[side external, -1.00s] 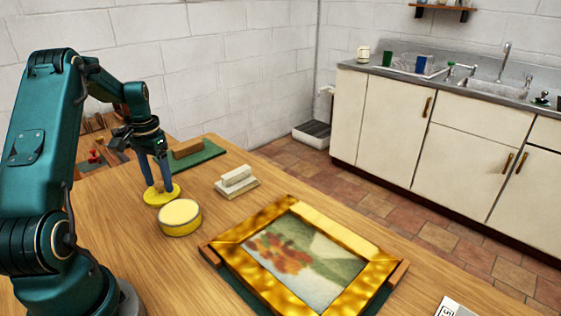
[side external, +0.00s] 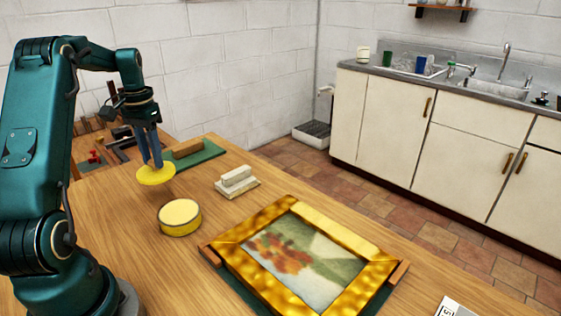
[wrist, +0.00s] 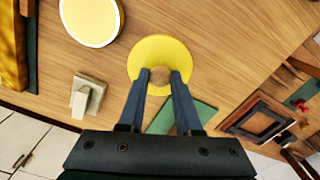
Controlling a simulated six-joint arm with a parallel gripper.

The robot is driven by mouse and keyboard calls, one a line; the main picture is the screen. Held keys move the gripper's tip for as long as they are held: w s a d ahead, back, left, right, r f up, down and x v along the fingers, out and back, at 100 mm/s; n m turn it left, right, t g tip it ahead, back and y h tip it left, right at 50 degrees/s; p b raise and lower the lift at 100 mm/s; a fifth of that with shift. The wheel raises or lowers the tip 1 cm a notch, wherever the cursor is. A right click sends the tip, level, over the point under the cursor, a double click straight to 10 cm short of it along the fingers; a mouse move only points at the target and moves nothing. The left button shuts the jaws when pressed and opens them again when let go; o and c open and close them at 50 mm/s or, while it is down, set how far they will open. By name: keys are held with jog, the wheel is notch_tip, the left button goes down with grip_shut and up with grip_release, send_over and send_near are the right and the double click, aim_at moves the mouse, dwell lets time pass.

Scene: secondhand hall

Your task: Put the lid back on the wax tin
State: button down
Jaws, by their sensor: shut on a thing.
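The yellow round lid (side external: 156,175) is held in the air above the table, roughly level, behind and a little left of the tin. My gripper (side external: 152,164) is shut on the lid's small knob. In the wrist view the lid (wrist: 160,50) has a brown knob between the fingertips of my gripper (wrist: 160,76). The wax tin (side external: 180,217) stands upright and open on the table, with pale wax showing inside. It also shows in the wrist view (wrist: 92,18), at the top, left of the lid and apart from it.
A gilt-framed painting (side external: 290,206) lies in front on the right. A pale block on a base (side external: 237,182) sits right of the tin. A brown block (side external: 187,147) lies on a green mat (side external: 211,152) behind. Tools (side external: 97,158) lie at the back left. Bare wood surrounds the tin.

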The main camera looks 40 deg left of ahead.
notch_tip(320, 180, up, 2)
jog(key=shift+r, duration=0.45)
jog(key=shift+s+d+f+n, duration=0.1)
jog(key=shift+d+f+n, duration=0.05)
jog(key=shift+d+n, duration=0.2)
jog(key=d, duration=1.2)
jog(key=shift+s+a+f, duration=0.1)
jog(key=shift+s+f, duration=0.1)
jog(key=shift+f, duration=1.15)
jog(key=shift+s+a+f, duration=0.1)
jog(key=shift+s+f, duration=0.1)
jog(key=shift+f, duration=1.15)
jog(key=shift+f, duration=0.2)
jog(key=c, duration=0.5)
grip_release()
